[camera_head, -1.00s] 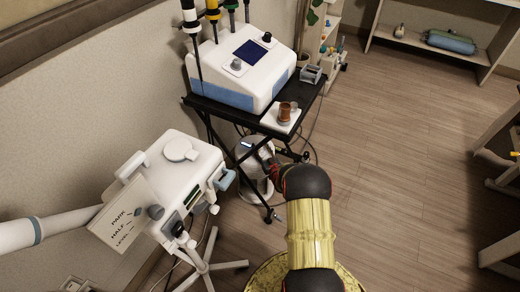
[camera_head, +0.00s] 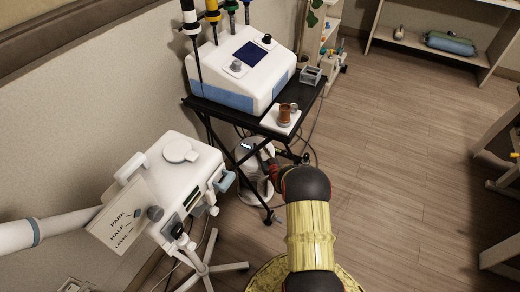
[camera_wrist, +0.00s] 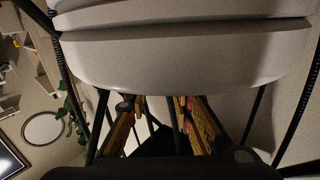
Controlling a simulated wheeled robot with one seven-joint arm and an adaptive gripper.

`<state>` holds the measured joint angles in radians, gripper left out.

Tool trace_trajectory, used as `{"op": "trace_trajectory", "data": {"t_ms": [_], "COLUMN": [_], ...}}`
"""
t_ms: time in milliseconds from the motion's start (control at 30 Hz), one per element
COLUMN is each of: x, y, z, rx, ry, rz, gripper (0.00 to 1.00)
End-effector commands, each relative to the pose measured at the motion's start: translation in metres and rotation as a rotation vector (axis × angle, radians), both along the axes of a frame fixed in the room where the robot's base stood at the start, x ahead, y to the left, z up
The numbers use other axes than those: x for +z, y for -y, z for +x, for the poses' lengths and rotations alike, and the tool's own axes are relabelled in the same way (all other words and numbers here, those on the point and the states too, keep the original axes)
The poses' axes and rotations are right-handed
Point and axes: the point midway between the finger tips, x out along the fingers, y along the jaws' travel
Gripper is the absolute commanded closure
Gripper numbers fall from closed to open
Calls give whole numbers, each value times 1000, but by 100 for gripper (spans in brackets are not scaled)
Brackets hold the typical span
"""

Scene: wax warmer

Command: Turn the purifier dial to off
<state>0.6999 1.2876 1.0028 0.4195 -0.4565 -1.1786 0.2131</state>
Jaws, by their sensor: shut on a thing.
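The purifier (camera_head: 256,182) is a white round unit with a small lit display (camera_head: 246,146) on top, standing on the floor under the black cart in the head view. My gripper (camera_head: 268,160) is dark and reaches in at the purifier's upper right side, touching or very close to it. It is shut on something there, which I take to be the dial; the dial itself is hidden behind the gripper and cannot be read. In the wrist view a large pale rounded body (camera_wrist: 185,60) fills the top.
The black cart (camera_head: 205,108) with crossed legs carries a white and blue machine (camera_head: 240,75) above the purifier. A white device (camera_head: 178,165) on a wheeled stand is at the left. Cables hang around the cart legs. The floor (camera_head: 400,150) to the right is clear.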

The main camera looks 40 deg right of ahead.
Motion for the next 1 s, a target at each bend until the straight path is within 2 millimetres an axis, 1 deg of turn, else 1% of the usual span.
{"op": "trace_trajectory", "data": {"t_ms": [33, 133, 367, 533, 667, 1000], "x": [0, 0, 0, 0, 0, -1], "y": [0, 0, 1, 2, 3, 1], "z": [0, 0, 0, -1, -1, 0], "rx": [-1, -1, 11, 61, 136, 391], "ry": [0, 0, -1, 0, 1, 0], "rz": [0, 0, 0, -1, -1, -2], "gripper": [95, 100, 100, 100, 100, 100]}}
